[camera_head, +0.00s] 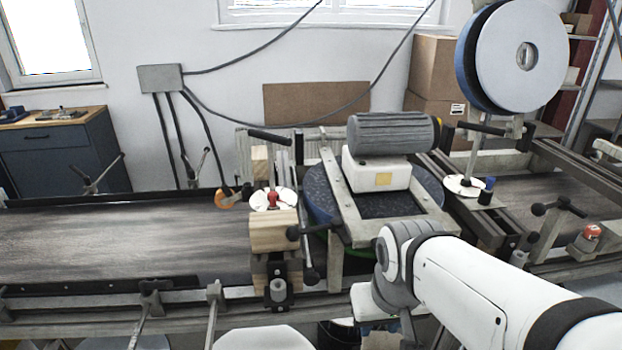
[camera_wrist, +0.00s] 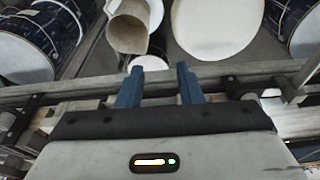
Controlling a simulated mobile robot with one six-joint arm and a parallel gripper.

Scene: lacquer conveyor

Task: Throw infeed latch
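I cannot tell for sure which part is the infeed latch. In the head view, a black-ended lever (camera_head: 309,255) hangs at the machine's near left side, beside a wooden block (camera_head: 270,231) with a red knob (camera_head: 272,198) above it. Another black-knobbed handle (camera_head: 556,207) stands by the right belt, near an orange-red knob (camera_head: 591,232). My gripper (camera_wrist: 159,80) shows in the wrist view with two blue fingers apart and nothing between them. A metal rail (camera_wrist: 220,70) runs just beyond the fingertips. In the head view, my arm crosses the lower right; the fingers cannot be made out.
The left belt (camera_head: 120,240) is bare. A grey motor (camera_head: 393,133) sits above the dark drum in the middle. A large disc reel (camera_head: 520,56) stands at upper right, with cardboard boxes (camera_head: 436,66) behind. Several cylinders and a pale tube (camera_wrist: 130,28) lie beyond the rail.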

